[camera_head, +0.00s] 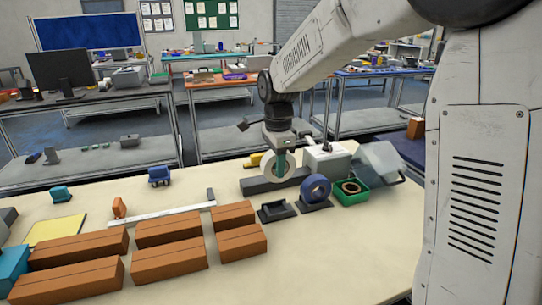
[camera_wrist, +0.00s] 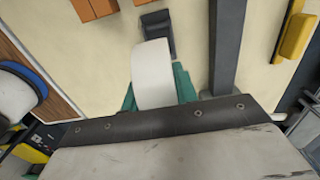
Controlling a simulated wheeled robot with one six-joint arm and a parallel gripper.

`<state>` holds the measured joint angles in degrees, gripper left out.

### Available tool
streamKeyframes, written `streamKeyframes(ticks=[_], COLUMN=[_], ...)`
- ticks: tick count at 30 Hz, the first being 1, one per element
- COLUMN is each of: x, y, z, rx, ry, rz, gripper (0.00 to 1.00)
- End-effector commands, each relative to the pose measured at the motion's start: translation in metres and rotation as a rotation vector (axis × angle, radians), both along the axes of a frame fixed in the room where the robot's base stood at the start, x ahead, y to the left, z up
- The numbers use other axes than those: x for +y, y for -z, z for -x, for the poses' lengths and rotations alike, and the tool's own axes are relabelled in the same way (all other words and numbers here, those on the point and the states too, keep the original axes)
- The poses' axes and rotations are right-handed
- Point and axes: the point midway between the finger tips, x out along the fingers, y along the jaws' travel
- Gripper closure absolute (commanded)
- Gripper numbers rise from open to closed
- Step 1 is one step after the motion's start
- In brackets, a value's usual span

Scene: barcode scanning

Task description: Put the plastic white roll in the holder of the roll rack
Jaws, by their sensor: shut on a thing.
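The white roll (camera_head: 268,167) is upright between the green fingers of my gripper (camera_head: 280,160), raised above the table. In the wrist view my gripper (camera_wrist: 157,95) is shut on the white roll (camera_wrist: 153,72), one green finger at each side. An empty dark holder (camera_head: 277,211) of the roll rack stands in front of the roll, nearer the camera. This holder (camera_wrist: 157,30) shows just beyond the roll in the wrist view, its near end partly covered. A second holder beside it carries a blue roll (camera_head: 316,187).
A green box (camera_head: 351,192) with a brown ring stands right of the blue roll. A dark grey bar (camera_head: 262,184) lies behind the empty holder; it also shows in the wrist view (camera_wrist: 228,45). Several brown boxes (camera_head: 238,243) stand left. The table's front right (camera_head: 340,250) is clear.

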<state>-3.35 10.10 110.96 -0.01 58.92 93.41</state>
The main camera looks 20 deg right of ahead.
Motion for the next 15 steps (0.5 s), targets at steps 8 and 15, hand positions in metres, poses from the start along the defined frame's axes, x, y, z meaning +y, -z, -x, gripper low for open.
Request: streamKeyframes(ticks=[8,15], x=[-0.001,0.0], y=[0.017,0.041], z=[0.0,0.0], rx=[0.002,0.002], ry=[0.001,0.0], rz=[0.0,0.0], gripper=[0.96,0.96])
